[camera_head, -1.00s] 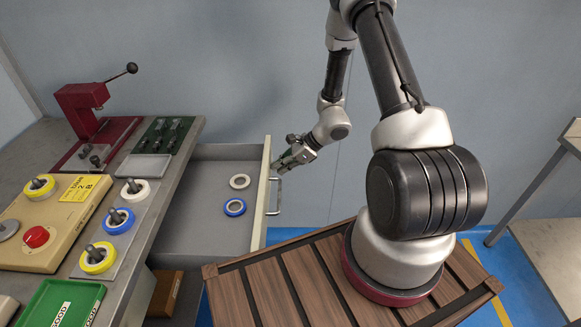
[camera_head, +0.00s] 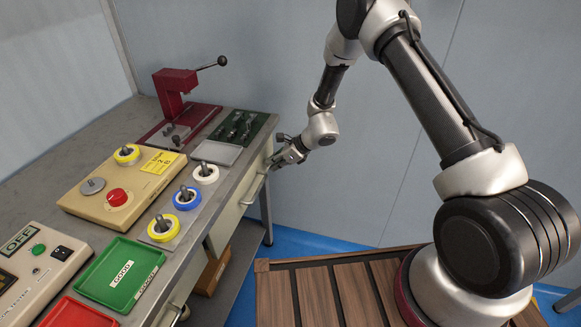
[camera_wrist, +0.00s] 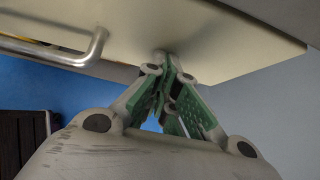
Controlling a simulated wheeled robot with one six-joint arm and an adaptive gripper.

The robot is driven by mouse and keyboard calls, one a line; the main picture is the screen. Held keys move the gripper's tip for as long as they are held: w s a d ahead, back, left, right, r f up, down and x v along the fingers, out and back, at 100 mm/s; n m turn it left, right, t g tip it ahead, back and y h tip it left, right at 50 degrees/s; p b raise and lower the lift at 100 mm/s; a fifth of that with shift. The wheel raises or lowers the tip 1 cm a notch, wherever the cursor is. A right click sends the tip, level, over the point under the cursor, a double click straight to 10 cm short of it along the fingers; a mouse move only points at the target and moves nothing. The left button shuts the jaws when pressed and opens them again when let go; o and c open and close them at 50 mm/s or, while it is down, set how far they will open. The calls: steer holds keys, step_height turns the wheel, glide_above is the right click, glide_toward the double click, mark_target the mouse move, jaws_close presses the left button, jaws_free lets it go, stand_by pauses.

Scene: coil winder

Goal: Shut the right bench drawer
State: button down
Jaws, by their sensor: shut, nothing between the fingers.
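The right bench drawer shows its cream front (camera_head: 238,205) at the far end of the bench. The front sits flush or nearly flush with the bench; a small gap cannot be ruled out. Its inside is out of sight. My gripper (camera_head: 272,160) is at the far side of this front, fingers shut and empty. In the wrist view, the closed green-padded fingertips (camera_wrist: 168,62) meet or nearly touch the cream front (camera_wrist: 200,25). The metal bar handle (camera_wrist: 75,50) is to their left, apart from them.
The bench top holds a red press (camera_head: 175,95), a beige box with a red button (camera_head: 115,190), coil rings on pegs and a green GOOD tray (camera_head: 120,275). A wooden-slatted platform (camera_head: 340,290) lies in front. Blue floor shows between bench and platform.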

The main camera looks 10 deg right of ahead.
steer(key=a, duration=0.1)
steer(key=w+a, duration=0.1)
steer(key=shift+a, duration=0.3)
steer(key=shift+a+r, duration=0.1)
